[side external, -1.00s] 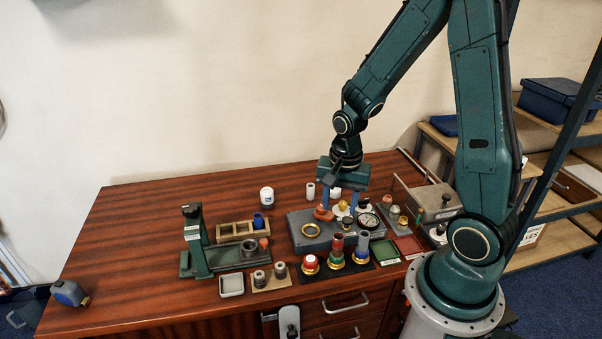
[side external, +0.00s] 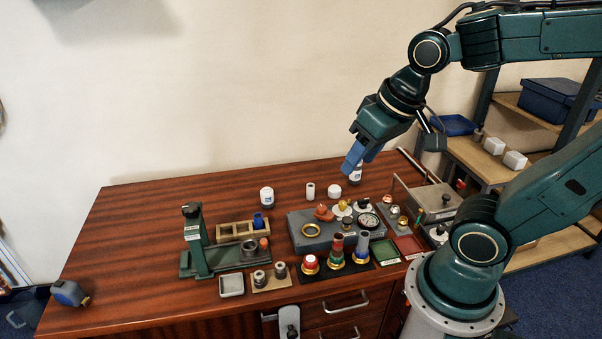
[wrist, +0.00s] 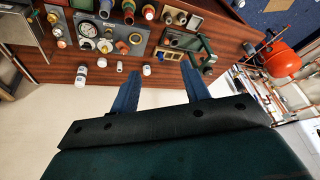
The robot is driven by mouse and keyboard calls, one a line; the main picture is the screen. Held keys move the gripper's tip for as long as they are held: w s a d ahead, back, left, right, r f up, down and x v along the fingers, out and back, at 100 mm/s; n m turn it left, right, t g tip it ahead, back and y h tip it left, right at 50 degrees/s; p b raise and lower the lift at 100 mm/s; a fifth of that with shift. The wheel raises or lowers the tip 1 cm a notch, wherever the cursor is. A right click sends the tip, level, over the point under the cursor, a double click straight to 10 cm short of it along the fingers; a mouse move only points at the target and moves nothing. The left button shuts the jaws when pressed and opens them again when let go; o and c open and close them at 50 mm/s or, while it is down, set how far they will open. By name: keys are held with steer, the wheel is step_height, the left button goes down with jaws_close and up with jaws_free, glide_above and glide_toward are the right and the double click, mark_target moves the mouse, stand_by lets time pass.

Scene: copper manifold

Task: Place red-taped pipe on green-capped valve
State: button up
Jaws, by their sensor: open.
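A row of valves with gold bases stands on a dark mat at the table's front. A reddish pipe (side external: 337,242), seemingly the red-taped one, stands upright at the middle valve (side external: 336,261), which shows green and red around its base. The pipe and valve are too small to separate clearly; they also show near the top edge of the wrist view. My gripper (side external: 350,165) is open and empty, high above the back of the table, well away from the pipe. Its two blue fingers (wrist: 161,70) are spread apart in the wrist view.
A red-capped valve (side external: 310,262) and a grey pipe (side external: 362,243) flank the middle valve. A grey block (side external: 300,228) with gauge and fittings lies behind. White containers (side external: 267,195) stand farther back. A green clamp stand (side external: 199,245) is at left. The table's left side is mostly clear.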

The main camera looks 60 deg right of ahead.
steer(key=shift+s+a+r+n+t, duration=0.25)
steer(key=shift+s+a+r+n, duration=0.1)
steer(key=shift+s+r+n, duration=0.45)
steer(key=shift+s+a+r+n+t, duration=0.35)
steer(key=shift+s+n, duration=0.25)
steer(key=shift+s, duration=0.35)
